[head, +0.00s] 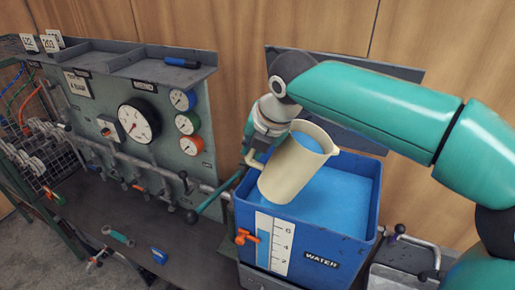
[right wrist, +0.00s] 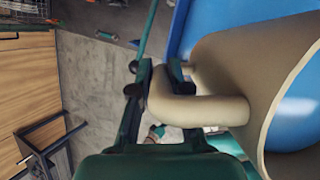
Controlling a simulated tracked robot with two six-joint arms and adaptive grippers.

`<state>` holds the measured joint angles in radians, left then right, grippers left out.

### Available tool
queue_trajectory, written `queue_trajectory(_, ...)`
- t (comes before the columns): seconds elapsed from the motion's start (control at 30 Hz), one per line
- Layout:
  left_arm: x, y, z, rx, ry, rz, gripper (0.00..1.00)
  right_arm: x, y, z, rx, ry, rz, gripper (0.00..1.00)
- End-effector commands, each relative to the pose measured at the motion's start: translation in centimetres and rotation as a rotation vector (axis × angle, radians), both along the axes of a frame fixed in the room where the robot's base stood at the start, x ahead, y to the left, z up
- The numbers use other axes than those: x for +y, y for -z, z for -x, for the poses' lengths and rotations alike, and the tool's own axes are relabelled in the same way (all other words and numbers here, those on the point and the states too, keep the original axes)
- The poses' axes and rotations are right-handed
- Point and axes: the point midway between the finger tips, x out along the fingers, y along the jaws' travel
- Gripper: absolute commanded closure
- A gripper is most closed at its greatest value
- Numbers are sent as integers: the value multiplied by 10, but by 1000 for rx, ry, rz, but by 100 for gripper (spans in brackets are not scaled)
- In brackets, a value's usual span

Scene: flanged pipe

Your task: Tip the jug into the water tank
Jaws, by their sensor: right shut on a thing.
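A cream jug (head: 290,170) with blue liquid inside is held over the blue water tank (head: 245,218) in the head view, tilted somewhat with its spout to the right. The tank holds blue water and has a level scale and a WATER label on its front. My right gripper (head: 255,152) is at the left side of the jug, shut on its handle. In the right wrist view, the fingers of my right gripper (right wrist: 160,78) close on the handle of the jug (right wrist: 235,70). My left gripper is not in view.
A grey gauge panel (head: 165,130) with pipes and valves stands left of the tank. A green-handled tool (head: 118,237) and a blue item (head: 159,255) lie on the dark bench (head: 185,250). A wooden wall (head: 215,25) is behind.

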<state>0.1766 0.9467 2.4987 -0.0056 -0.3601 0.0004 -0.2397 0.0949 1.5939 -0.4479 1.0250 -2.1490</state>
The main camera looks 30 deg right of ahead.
Motion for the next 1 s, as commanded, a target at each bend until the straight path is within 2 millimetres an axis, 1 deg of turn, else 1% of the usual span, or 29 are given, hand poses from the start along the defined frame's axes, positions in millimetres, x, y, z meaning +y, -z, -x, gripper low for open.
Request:
queue_trajectory(0.1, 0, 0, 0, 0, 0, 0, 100, 0, -5, -1, -46, 4, -53, 100)
queue_trajectory(1.0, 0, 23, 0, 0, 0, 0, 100, 0, -16, -1, -130, 2, -171, 100)
